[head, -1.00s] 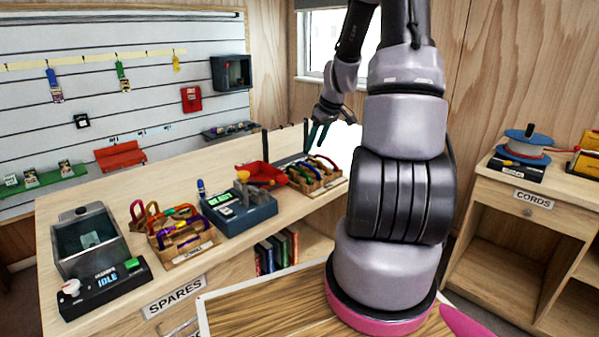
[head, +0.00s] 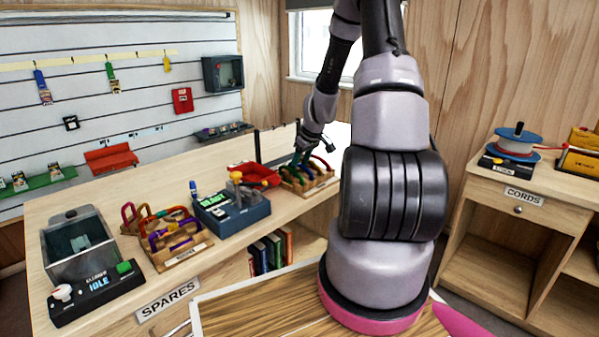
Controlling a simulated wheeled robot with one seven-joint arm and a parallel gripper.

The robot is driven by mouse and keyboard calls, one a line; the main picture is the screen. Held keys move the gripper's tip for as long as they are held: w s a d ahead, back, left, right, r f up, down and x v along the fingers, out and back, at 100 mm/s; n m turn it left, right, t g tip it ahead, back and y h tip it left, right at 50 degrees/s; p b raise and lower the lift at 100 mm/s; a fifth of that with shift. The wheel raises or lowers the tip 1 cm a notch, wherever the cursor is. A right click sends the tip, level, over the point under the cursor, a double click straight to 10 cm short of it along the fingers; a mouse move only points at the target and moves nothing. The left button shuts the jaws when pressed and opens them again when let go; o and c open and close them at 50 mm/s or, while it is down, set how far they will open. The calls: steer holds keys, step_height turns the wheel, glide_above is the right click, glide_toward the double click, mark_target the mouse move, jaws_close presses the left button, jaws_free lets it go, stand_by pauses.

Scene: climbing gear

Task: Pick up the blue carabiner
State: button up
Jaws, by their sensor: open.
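The right wooden tray (head: 318,188) on the long counter holds several coloured carabiners standing close together. I cannot make out for certain which of them is the blue carabiner; they are small, and my gripper covers part of the tray. My gripper (head: 299,160) is open, pointing down over the back left part of this tray. Its dark teal fingers are at or just above the tops of the carabiners; I cannot tell whether they touch. Nothing is visibly held.
Further left are a second carabiner tray (head: 180,259) and a clear-lidded box (head: 76,250). Dark posts (head: 257,146) stand behind the right tray.

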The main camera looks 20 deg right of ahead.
jaws_close()
stand_by(1.3)
